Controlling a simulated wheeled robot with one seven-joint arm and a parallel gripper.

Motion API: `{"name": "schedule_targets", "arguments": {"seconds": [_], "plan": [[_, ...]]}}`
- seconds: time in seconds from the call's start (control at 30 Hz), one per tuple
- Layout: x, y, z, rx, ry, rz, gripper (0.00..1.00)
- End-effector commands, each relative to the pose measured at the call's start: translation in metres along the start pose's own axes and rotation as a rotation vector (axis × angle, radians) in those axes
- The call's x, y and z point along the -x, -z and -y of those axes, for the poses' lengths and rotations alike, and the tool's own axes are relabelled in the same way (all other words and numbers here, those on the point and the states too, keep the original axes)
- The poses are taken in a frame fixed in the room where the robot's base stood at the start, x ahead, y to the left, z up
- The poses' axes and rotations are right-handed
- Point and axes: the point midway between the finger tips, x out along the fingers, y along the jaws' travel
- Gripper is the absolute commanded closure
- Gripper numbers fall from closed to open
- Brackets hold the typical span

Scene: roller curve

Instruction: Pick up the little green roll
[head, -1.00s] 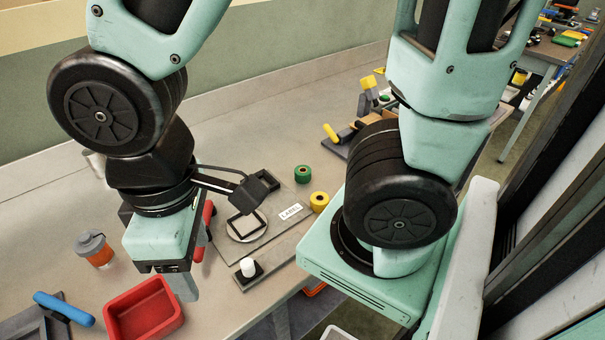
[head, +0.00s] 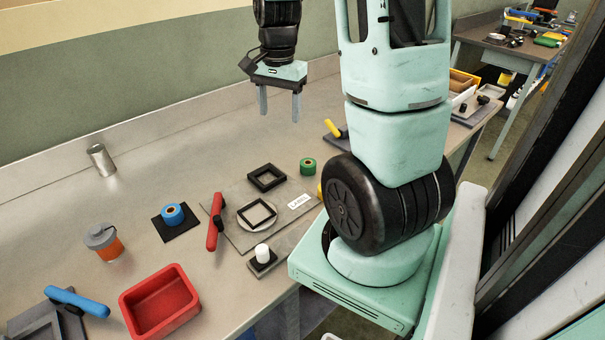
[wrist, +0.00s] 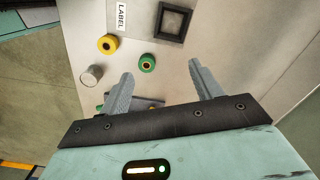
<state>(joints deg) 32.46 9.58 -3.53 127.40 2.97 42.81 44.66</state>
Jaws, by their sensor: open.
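The little green roll (head: 308,167) lies on the bench to the right of the black square frame in the head view. It also shows in the wrist view (wrist: 147,63), upper middle, with its dark core facing the camera. My gripper (head: 279,105) is above the far side of the bench in the head view, fingers pointing down, open and empty. In the wrist view my gripper's two fingers (wrist: 160,78) are spread, and the roll appears between and beyond their tips, apart from them.
A yellow roll (wrist: 107,44) and a metal can (wrist: 91,76) are near the green roll in the wrist view. A black frame (head: 267,178), a red-handled tool (head: 215,222), a blue roll (head: 172,214) and a red bin (head: 160,302) stand on the bench.

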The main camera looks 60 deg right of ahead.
Motion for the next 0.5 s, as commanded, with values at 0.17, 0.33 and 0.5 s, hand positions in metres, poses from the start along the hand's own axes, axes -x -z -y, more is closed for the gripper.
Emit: {"name": "schedule_targets", "arguments": {"seconds": [0.17, 0.33, 0.5], "plan": [[-0.004, 0.058, -0.043, -0.279, -0.015, -0.014, 0.36], [-0.013, 0.069, -0.053, -0.342, -0.021, -0.016, 0.36], [-0.044, 0.068, -0.054, -0.339, -0.024, -0.013, 0.36]]}}
